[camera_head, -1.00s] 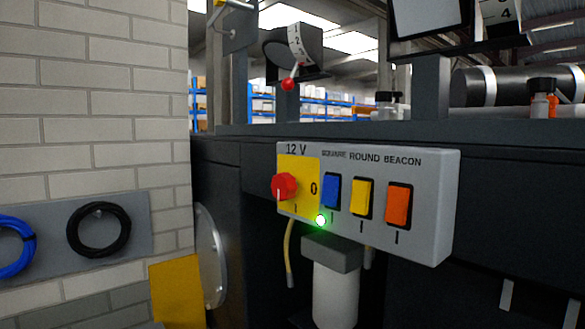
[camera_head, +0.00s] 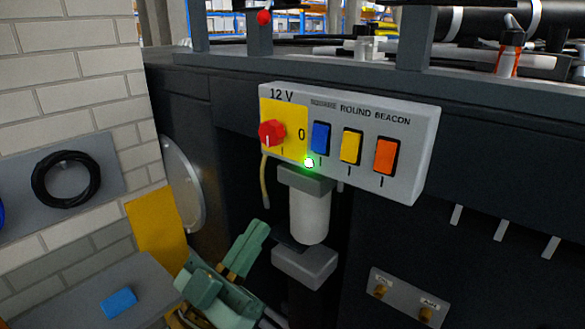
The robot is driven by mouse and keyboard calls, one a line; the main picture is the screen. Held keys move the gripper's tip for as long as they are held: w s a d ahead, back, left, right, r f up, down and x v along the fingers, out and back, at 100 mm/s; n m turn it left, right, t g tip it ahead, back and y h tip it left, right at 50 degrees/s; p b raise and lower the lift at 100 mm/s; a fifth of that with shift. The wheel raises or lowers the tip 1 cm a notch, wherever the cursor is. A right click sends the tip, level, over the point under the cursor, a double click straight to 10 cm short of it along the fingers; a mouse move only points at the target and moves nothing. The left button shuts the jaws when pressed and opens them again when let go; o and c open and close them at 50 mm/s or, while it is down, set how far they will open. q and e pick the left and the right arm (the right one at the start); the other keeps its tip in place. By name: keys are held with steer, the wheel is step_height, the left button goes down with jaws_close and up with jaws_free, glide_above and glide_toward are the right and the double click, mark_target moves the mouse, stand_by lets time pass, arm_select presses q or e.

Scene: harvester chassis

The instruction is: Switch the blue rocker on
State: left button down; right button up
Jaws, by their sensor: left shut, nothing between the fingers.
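The blue rocker (camera_head: 320,138) is the leftmost of three rockers on the grey switch panel (camera_head: 410,190) in the head view. A label above it appears to read SQUARE. A green light (camera_head: 309,162) glows just below it. A red rotary knob (camera_head: 271,134) sits on the yellow 12 V plate to its left. My left gripper (camera_head: 250,245), green, is at the lower middle, below and left of the panel, apart from it. It is shut and empty. My right gripper is not in view.
A yellow rocker (camera_head: 351,147) and an orange rocker (camera_head: 387,156) are right of the blue one. A white canister (camera_head: 309,218) hangs under the panel. A small plate with brass fittings (camera_head: 405,298) is at the lower right. A brick wall stands at left.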

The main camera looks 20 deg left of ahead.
mark_target(318, 142)
arm_select(q)
steer(key=shift+s+r+t, duration=0.3)
steer(key=shift+s+r, duration=0.15)
steer(key=shift+r, duration=0.35)
steer(key=shift+w+r, duration=0.1)
steer(key=shift+w+d+f+b+x, duration=0.15)
steer(key=shift+w+f+x, duration=0.2)
steer(key=shift+x, duration=1.75)
steer(key=shift+w+d+f+b+x, duration=0.15)
steer(key=shift+f+x, duration=0.25)
steer(key=shift+x, duration=1.7)
steer(key=shift+w+d+f+b+x, duration=0.1)
steer(key=shift+w+f+b+x, duration=0.2)
steer(key=shift+x, duration=1.8)
